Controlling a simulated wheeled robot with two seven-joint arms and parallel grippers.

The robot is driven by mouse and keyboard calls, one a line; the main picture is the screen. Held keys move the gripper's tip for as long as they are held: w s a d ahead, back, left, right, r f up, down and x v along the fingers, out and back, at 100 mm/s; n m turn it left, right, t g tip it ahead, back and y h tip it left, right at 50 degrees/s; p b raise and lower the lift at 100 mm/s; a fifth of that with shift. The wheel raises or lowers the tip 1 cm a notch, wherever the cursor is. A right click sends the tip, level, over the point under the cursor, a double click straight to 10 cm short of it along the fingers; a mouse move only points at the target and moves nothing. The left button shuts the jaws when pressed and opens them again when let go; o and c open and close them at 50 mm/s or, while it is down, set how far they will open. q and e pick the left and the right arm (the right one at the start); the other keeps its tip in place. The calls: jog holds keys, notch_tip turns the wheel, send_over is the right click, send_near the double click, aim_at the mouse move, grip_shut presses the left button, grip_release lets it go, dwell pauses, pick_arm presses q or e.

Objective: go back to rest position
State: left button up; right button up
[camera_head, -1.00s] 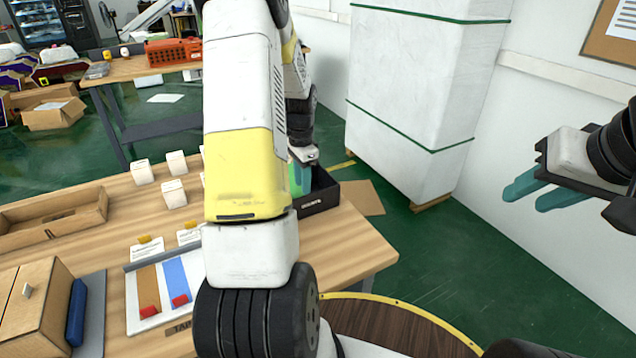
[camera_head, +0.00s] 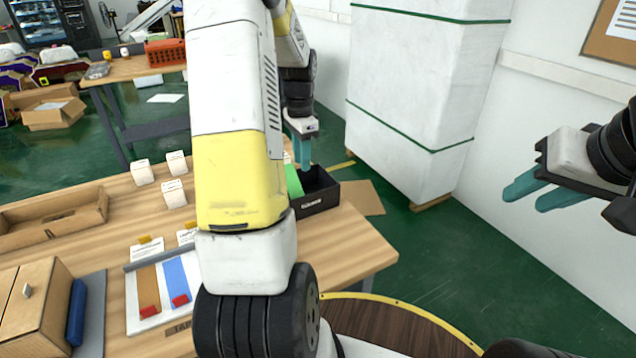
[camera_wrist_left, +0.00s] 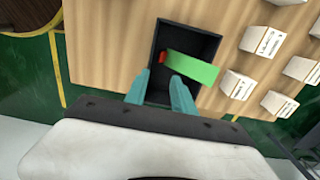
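My left gripper (camera_head: 302,148) is above the black open box (camera_head: 322,203) at the table's right end, with its teal fingers pointing down. In the left wrist view its fingers (camera_wrist_left: 163,90) are apart with nothing between them. A green piece with a red end (camera_wrist_left: 192,69) lies in and across the rim of the black box (camera_wrist_left: 183,32); part of it shows in the head view (camera_head: 293,181). My left arm hides part of the table. My right gripper (camera_head: 528,196) is at the far right in the air, open and empty, away from the table.
The wooden table (camera_head: 350,245) holds several small white boxes (camera_head: 173,193), a wooden tray (camera_head: 50,217) and a board with coloured strips (camera_head: 163,290). A tall wrapped white stack (camera_head: 415,100) stands behind the table's right end. Green floor (camera_head: 500,270) is clear at the right.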

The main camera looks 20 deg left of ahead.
pick_arm(q)
jog(key=s+d+r+n+t+h, duration=0.1)
jog(key=s+d+r+n+t, duration=0.35)
jog(key=s+d+r, duration=1.05)
jog(key=s+d+r+n+t+h, duration=0.1)
jog(key=s+d+r+n, duration=0.1)
jog(key=s, duration=0.5)
jog(key=shift+d+n+t, duration=0.25)
jog(key=shift+n+t, duration=0.1)
jog(key=shift+n, duration=0.2)
jog(key=shift+s, duration=0.1)
